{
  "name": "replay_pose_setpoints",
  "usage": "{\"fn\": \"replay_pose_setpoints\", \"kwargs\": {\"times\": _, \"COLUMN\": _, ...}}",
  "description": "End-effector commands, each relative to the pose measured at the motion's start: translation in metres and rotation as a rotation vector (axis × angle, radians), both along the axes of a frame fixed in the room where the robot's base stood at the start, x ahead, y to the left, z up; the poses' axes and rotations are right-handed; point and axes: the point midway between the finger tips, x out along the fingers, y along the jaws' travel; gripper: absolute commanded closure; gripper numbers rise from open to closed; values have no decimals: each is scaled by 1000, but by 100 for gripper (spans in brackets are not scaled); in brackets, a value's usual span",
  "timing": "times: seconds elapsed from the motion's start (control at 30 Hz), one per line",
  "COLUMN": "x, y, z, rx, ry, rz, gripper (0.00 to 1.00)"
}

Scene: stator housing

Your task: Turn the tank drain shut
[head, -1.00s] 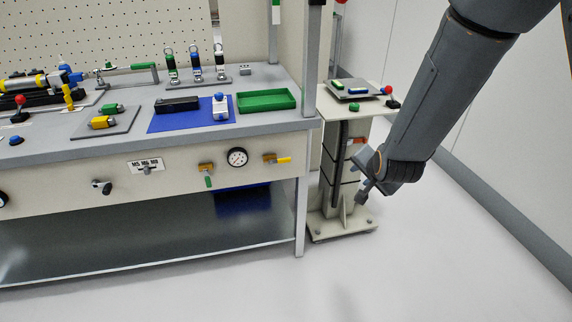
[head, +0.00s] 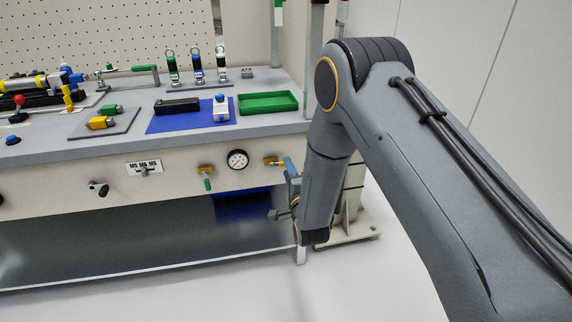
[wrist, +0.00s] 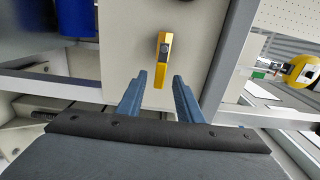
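Two small valves sit on the bench's front panel, and I cannot read which is the tank drain. One has a yellow lever (head: 271,161), partly behind my gripper; the other has a green lever (head: 207,181) hanging down. In the wrist view the yellow lever (wrist: 162,58) is straight ahead, in line with the gap between my fingers. My gripper (wrist: 160,79) is open and empty, its blue fingers on either side of that line. The lever looks slightly beyond the fingertips; I see no contact.
A round gauge (head: 238,159) sits between the valves. A grey selector knob (head: 99,187) is further left. A blue bin (head: 236,204) stands under the bench. The bench's right leg is close beside my forearm. The floor in front is clear.

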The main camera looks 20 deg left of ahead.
Motion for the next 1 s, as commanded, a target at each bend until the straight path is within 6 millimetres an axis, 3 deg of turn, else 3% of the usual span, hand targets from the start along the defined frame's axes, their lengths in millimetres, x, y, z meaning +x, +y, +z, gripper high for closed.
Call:
{"fn": "replay_pose_setpoints", "kwargs": {"times": 0.3, "x": 32, "y": 19, "z": 0, "rx": -1, "ry": 0, "rz": -1, "gripper": 67}}
{"fn": "replay_pose_setpoints", "kwargs": {"times": 0.63, "x": 36, "y": 21, "z": 0, "rx": -2, "ry": 1, "rz": -1, "gripper": 67}}
{"fn": "replay_pose_setpoints", "kwargs": {"times": 0.83, "x": 36, "y": 21, "z": 0, "rx": -3, "ry": 1, "rz": -1, "gripper": 99}}
{"fn": "replay_pose_setpoints", "kwargs": {"times": 1.0, "x": 36, "y": 21, "z": 0, "rx": -3, "ry": 1, "rz": -1, "gripper": 100}}
